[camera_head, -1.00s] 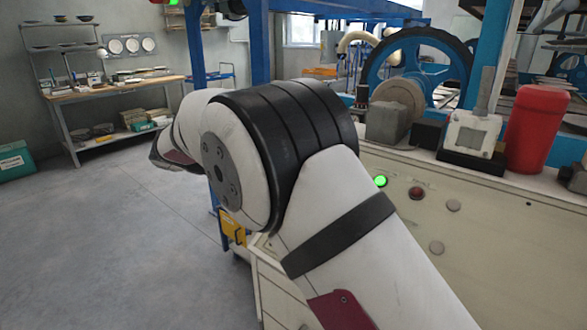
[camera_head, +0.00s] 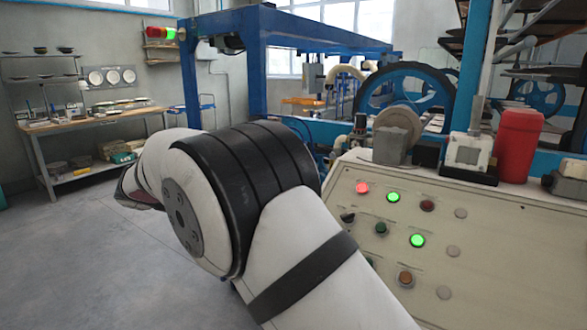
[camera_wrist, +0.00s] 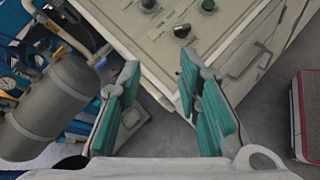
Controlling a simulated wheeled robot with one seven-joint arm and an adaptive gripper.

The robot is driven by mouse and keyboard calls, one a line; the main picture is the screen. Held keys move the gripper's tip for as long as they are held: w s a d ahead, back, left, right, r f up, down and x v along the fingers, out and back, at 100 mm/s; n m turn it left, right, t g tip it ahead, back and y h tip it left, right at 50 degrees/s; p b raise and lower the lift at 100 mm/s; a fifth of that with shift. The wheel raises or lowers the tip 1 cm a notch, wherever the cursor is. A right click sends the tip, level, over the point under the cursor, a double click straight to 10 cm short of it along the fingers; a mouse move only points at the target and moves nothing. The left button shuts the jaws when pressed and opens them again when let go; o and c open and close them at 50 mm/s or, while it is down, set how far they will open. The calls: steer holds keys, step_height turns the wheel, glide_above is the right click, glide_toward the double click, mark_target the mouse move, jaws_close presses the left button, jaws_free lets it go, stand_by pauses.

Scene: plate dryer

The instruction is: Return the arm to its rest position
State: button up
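My arm (camera_head: 300,250) crosses the lower middle of the head view, bent at a black-banded joint (camera_head: 245,185), with its far part pointing left. The head view does not show my fingers. In the wrist view my gripper (camera_wrist: 160,95) is open, its two teal-padded fingers apart with nothing between them. Beyond the fingers are grey floor and a corner of the cream control cabinet (camera_wrist: 225,50).
The control panel (camera_head: 335,190) with lit red and green buttons stands right of my arm. A grey cylinder (camera_wrist: 50,105) is left of the fingers. A red-edged box (camera_wrist: 308,115) is at right. A workbench (camera_head: 95,118) stands back left; floor (camera_head: 90,260) between is clear.

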steer(key=s+d+r+m+g+y+p, duration=0.1)
steer(key=s+d+r+m+y, duration=0.15)
steer(key=s+d+r, duration=0.4)
steer(key=s+d+r+m+g+y, duration=0.1)
steer(key=s+d+m+g, duration=0.15)
steer(key=d, duration=0.65)
steer(key=s+d+r+m+y+p, duration=0.1)
steer(key=s+d+r+m+y, duration=0.15)
steer(key=s+d, duration=0.35)
steer(key=s+d+f+m+t+y+p, duration=0.1)
steer(key=s+m, duration=0.4)
steer(key=s, duration=0.6)
steer(key=s+d+f+m+t+y+p, duration=0.1)
steer(key=s+d+m+y, duration=0.3)
steer(key=s, duration=0.7)
steer(key=shift+d+f+m, duration=0.2)
steer(key=shift+d+m, duration=0.85)
steer(key=shift+d, duration=0.05)
steer(key=shift+s, duration=0.15)
